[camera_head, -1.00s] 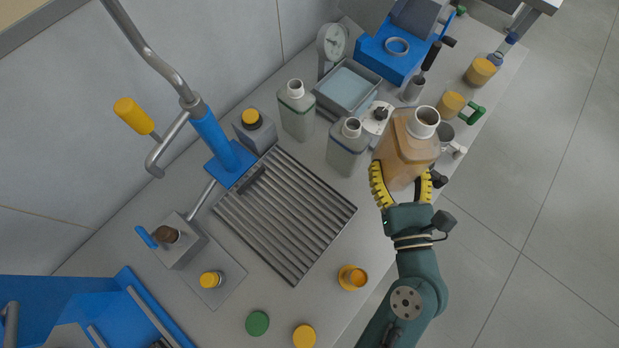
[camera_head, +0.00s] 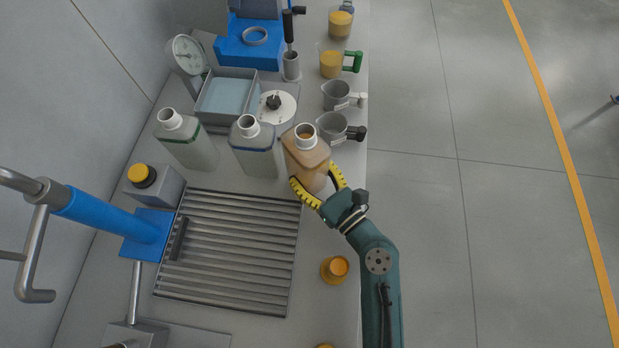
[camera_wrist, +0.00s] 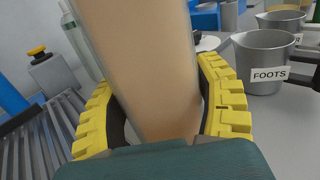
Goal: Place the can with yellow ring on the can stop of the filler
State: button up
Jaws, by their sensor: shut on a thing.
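The amber-filled can (camera_head: 307,160) has a white neck, and no yellow ring can be made out on it. My gripper (camera_head: 320,192) is shut around its lower body with yellow pads on both sides. In the wrist view the can (camera_wrist: 145,65) fills the middle between the pads (camera_wrist: 160,115). It stands close to the right of a blue-ringed can (camera_head: 256,150); whether its base touches the bench cannot be told. The filler's blue column (camera_head: 110,216) is at left, beside a slatted grate (camera_head: 235,252). A dark bar (camera_head: 180,240) on the grate may be the can stop.
A green-ringed can (camera_head: 186,140) stands behind the grate. Measuring cups (camera_head: 335,128) sit right of the held can, near the bench edge. An orange-topped cup (camera_head: 335,269) stands right of the grate. The grate's middle is clear.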

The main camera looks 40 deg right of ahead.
notch_tip(320, 180, down, 3)
jog(key=shift+f+b, duration=0.15)
jog(key=shift+b, duration=0.6)
jog(key=o, duration=0.8)
jog(key=shift+f, duration=0.35)
jog(key=shift+c, duration=0.2)
jog(key=o, duration=0.5)
jog(key=shift+r, duration=0.15)
